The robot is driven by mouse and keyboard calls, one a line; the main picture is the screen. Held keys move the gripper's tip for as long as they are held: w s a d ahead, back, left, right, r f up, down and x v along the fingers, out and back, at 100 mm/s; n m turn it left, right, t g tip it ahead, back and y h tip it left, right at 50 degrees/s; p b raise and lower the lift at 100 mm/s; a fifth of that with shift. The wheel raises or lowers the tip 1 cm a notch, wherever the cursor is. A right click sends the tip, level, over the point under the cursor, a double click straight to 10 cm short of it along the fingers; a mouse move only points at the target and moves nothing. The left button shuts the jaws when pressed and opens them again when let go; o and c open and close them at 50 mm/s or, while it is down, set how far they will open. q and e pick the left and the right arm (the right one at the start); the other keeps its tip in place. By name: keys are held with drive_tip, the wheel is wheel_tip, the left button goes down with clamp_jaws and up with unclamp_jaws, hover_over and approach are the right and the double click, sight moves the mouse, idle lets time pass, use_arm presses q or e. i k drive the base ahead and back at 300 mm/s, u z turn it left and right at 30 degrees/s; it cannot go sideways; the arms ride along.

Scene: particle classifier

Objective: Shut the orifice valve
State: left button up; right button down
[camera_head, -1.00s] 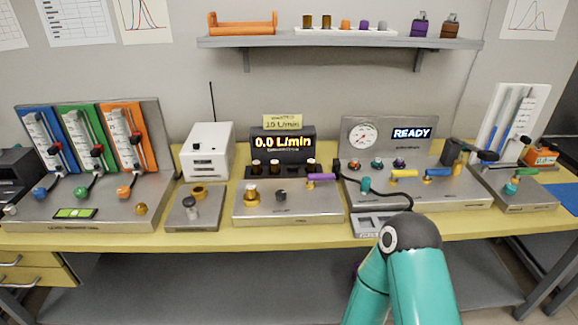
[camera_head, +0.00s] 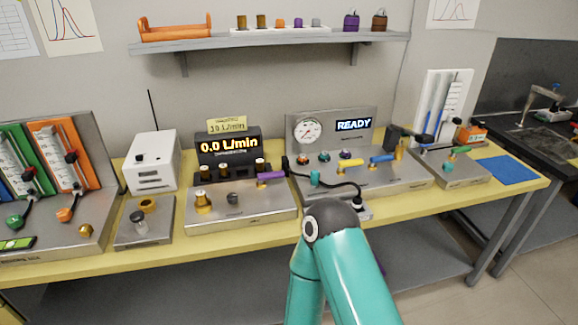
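Several lever-handled valves stand on the bench panels, and their labels are too small to read, so I cannot tell which is the orifice valve. Neither gripper shows.
The yellow bench (camera_head: 150,253) runs across the view. Flowmeters (camera_head: 60,155) stand at left, a white box (camera_head: 151,162) beside them. A wall shelf (camera_head: 270,45) hangs above. Open floor (camera_head: 440,290) lies at lower right.

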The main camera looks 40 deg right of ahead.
sight(261, 177)
drive_tip(key=k, duration=1.2)
drive_tip(key=z, duration=0.3)
drive_tip(key=i, duration=0.9)
drive_tip(key=z, duration=0.05)
